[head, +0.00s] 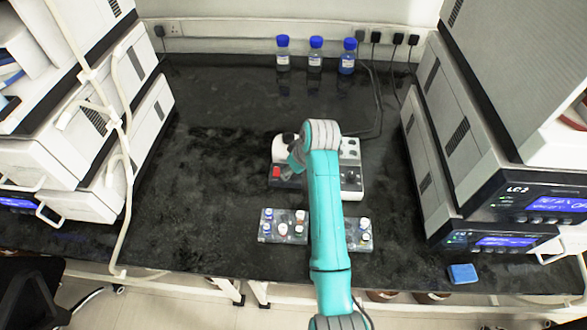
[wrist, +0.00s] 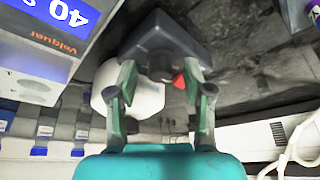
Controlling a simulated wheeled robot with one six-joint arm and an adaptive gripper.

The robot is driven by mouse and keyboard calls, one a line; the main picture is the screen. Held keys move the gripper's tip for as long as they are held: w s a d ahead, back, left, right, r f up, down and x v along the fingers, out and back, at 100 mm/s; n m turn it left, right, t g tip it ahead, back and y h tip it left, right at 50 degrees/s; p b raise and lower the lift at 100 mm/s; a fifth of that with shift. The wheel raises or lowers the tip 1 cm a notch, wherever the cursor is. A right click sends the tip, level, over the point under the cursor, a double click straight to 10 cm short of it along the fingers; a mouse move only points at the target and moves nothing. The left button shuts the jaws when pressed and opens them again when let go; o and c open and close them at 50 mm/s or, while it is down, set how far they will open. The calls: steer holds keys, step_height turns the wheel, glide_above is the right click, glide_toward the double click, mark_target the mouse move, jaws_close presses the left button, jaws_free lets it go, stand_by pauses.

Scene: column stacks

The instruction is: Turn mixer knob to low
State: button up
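The mixer has a white body (wrist: 150,97) and a dark grey front panel (wrist: 195,45) in the wrist view. Its dark round knob (wrist: 163,62) sits on that panel, with a red switch (wrist: 179,82) beside it. The red switch also shows in the head view (head: 277,171), where my arm and gripper hide the knob. My gripper (wrist: 160,72) is open, with its two fingers apart on either side of the knob's place in the wrist view. I see no clear contact with the knob; its pointer setting is too blurred to read.
A white device (head: 351,150) with a blue display (wrist: 62,12) stands close on the mixer's right. Vial racks (head: 268,234) lie in front. Blue-capped bottles (head: 316,55) stand at the back. Instrument stacks (head: 130,150) flank the bench; the bench left of the mixer is clear.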

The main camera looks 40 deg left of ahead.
steer(key=v, duration=1.2)
stand_by(0.5)
